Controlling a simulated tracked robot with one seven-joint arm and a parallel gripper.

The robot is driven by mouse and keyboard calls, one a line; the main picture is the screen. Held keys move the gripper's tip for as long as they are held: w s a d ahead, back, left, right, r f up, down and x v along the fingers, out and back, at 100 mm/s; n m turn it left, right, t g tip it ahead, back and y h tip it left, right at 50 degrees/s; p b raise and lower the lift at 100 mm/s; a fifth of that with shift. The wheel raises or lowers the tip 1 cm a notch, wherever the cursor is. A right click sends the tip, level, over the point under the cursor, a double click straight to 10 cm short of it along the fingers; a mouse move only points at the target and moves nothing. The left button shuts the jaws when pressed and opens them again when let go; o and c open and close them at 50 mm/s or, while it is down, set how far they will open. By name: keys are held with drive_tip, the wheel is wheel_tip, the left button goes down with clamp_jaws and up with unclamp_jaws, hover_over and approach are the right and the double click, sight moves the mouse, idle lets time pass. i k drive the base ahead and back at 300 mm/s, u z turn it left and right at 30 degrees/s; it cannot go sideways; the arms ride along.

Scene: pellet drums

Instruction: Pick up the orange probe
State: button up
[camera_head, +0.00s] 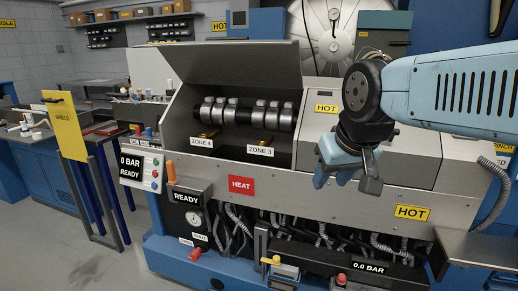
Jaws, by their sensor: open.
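An upright orange cylinder (170,172), which looks like the orange probe, stands at the top left corner of the black READY gauge box (187,210). Only its orange upper part shows; its lower end is hidden by or inside the box. My gripper (346,182) hangs at the right, pointing down in front of the grey machine panel. It is open and empty, well to the right of the orange cylinder and apart from it.
The raised grey lid (235,62) stands over the open bay with several silver-banded rollers (248,113). Hoses (330,240) run below the panel. A yellow SHIELD plate (64,125) stands at left. Free floor (95,265) lies at the lower left.

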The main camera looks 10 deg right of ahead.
sight(172, 176)
drive_tip(key=u, duration=0.4)
drive_tip(key=i, duration=0.15)
drive_tip(key=u, duration=2.2)
drive_tip(key=i, duration=2.9)
drive_tip(key=z, duration=0.05)
